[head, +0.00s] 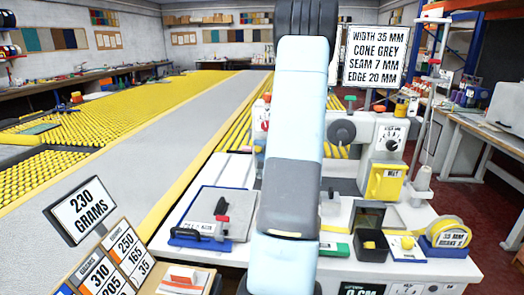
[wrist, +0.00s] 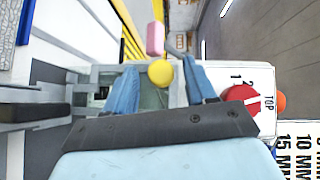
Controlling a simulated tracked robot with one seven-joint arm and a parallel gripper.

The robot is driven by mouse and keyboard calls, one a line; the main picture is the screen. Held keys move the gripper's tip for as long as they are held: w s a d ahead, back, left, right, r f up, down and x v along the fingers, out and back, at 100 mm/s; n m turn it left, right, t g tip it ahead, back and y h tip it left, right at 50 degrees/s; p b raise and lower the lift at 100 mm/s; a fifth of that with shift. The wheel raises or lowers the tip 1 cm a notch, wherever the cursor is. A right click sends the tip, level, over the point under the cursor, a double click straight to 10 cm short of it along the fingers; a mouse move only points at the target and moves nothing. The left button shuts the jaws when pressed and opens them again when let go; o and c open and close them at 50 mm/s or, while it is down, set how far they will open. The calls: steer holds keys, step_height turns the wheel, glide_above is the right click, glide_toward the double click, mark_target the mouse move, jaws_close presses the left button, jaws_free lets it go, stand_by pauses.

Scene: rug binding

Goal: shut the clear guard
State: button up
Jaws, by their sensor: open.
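In the wrist view, my gripper (wrist: 161,82) is open, with its two blue fingers apart. A yellow ball knob (wrist: 160,73) shows between the fingertips; I cannot tell whether either finger touches it. A faint greenish see-through pane (wrist: 150,98) behind the knob looks like the clear guard, partly covered by my gripper. How far it is open cannot be told. In the head view, my arm covers the middle of the white sewing machine (head: 380,140), and neither my gripper nor the guard can be made out there.
A pink block-shaped part (wrist: 155,40) stands just beyond the knob. A red dial (wrist: 240,104) on a white panel lies close to the right finger. The white bench holds a grey plate (head: 215,213), a dark open box (head: 370,243) and a yellow tape roll (head: 446,234).

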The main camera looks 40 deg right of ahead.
steer(key=shift+w, duration=0.3)
steer(key=shift+c, duration=0.2)
jaws_close()
stand_by(0.3)
